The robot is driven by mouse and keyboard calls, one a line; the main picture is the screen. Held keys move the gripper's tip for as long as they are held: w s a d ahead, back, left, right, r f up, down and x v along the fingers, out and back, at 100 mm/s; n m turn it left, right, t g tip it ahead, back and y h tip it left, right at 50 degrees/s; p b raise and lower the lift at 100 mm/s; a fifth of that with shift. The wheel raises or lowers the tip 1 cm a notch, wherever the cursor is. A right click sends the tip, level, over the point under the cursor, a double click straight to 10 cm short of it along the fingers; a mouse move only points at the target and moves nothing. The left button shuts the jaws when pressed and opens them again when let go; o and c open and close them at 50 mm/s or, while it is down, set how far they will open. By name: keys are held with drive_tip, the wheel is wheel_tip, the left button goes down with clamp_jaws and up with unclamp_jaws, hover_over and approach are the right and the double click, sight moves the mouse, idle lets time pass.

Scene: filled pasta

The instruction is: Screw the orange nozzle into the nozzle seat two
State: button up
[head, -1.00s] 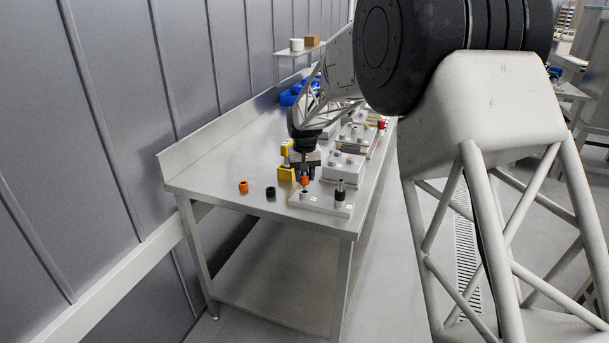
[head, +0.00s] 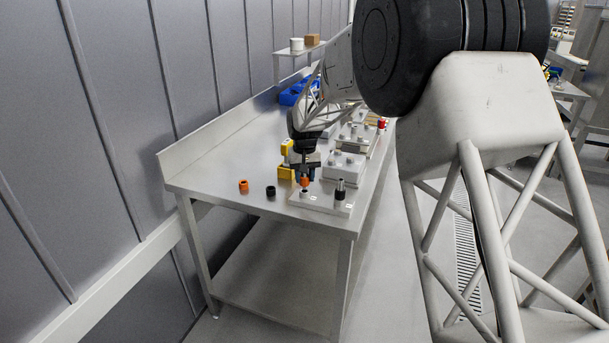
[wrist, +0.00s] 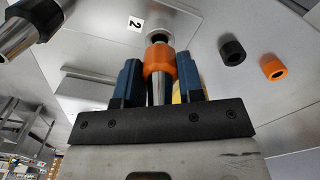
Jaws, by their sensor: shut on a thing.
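The orange nozzle (wrist: 159,62), an orange collar with a silver metal stem, sits between the two blue fingers of my gripper (wrist: 160,80) in the wrist view. My gripper is shut on it. The nozzle (head: 304,182) stands upright over the pale plate (head: 325,206) at the front of the table. Its far end meets a dark round seat (wrist: 159,37) beside the label "2" (wrist: 135,23). I cannot tell how deep it sits in the seat. In the head view my gripper (head: 305,173) points down at the same spot.
A black-and-silver nozzle (head: 340,192) stands on the same plate, to the right. A loose orange ring (head: 243,186) and black ring (head: 270,192) lie to the left. Yellow blocks (head: 286,174) are close behind my gripper. A grey fixture block (head: 344,168) stands behind the plate.

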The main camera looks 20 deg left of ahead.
drive_tip(key=shift+f, duration=0.95)
idle(1.1)
drive_tip(key=o, duration=1.3)
drive_tip(key=shift+r, duration=0.2)
drive_tip(key=shift+r, duration=3.4)
drive_tip(key=shift+r, duration=0.1)
wheel_tip(320, 180, up, 7)
drive_tip(key=shift+f, duration=0.15)
drive_tip(key=shift+r, duration=0.45)
drive_tip(key=shift+d, duration=0.15)
